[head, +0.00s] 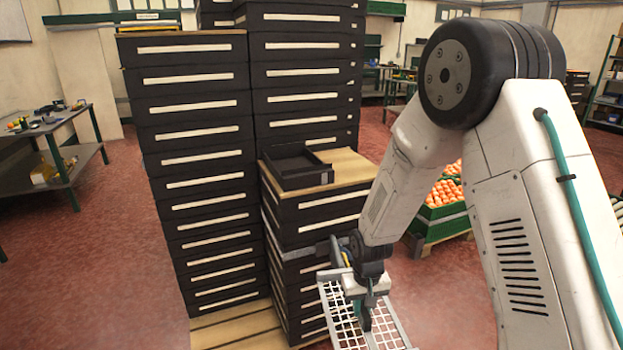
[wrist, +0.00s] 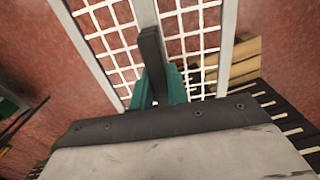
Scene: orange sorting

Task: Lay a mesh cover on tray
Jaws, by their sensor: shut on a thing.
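A white mesh cover (head: 343,313) with a grey frame hangs low at the bottom of the head view. It also fills the upper part of the wrist view (wrist: 198,36). My gripper (head: 366,312) is shut on the cover's grey middle bar; the fingers show in the wrist view (wrist: 154,75). A black open tray (head: 297,167) sits on the wooden top of the short drawer stack, above and left of my gripper. The tray looks empty. The cover is apart from it, in front of the stack and lower. The cover's lower end is cut off by the frame.
Tall stacks of black drawers (head: 190,135) stand left of and behind the short stack (head: 318,212). A wooden pallet (head: 235,328) lies under them. Green crates of oranges (head: 440,210) stand behind my arm.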

